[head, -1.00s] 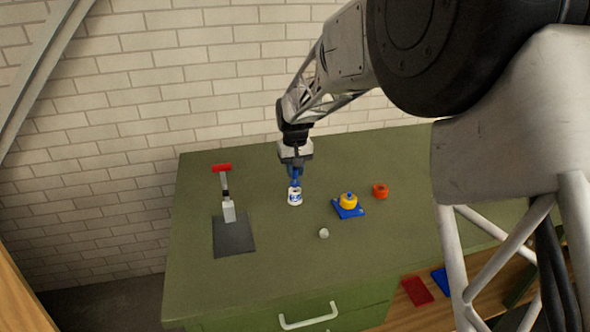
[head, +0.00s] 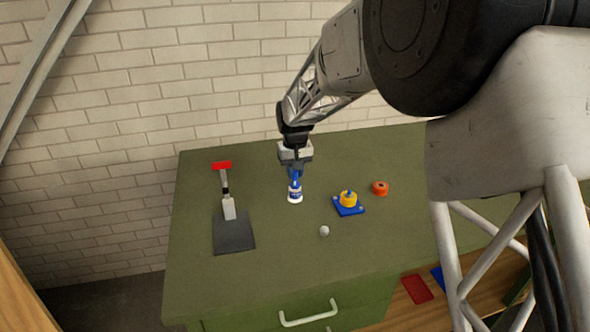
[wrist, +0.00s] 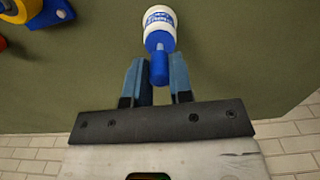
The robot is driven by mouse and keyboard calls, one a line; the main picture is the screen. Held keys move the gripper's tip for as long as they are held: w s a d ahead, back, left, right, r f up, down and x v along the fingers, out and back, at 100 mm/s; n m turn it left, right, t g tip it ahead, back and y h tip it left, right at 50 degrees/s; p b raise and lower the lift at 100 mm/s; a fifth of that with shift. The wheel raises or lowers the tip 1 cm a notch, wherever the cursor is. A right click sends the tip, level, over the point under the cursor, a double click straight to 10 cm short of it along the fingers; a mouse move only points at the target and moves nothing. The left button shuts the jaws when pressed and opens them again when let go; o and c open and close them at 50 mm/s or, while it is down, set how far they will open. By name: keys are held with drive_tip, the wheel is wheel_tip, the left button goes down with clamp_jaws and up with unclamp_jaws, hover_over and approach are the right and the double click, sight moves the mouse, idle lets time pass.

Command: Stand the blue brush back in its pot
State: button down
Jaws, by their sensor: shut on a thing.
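The blue brush (wrist: 159,66) is between the two fingers of my gripper (wrist: 158,60), which is shut on its handle. In the head view the brush (head: 295,183) points down below my gripper (head: 295,170). The white pot with a blue label (head: 295,198) stands on the green top under the brush. In the wrist view the pot (wrist: 159,20) is in line with the brush, and the brush's wide blue lower part meets it. How deep the brush sits in the pot is hidden.
A small white ball (head: 324,231) is in front. The green bench top (head: 285,255) is otherwise mostly clear.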

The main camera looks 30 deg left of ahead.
drive_tip(key=shift+f, duration=0.2)
idle(0.3)
drive_tip(key=c, duration=0.9)
unclamp_jaws()
drive_tip(key=shift+r, duration=3.9)
drive_tip(key=shift+d, duration=0.1)
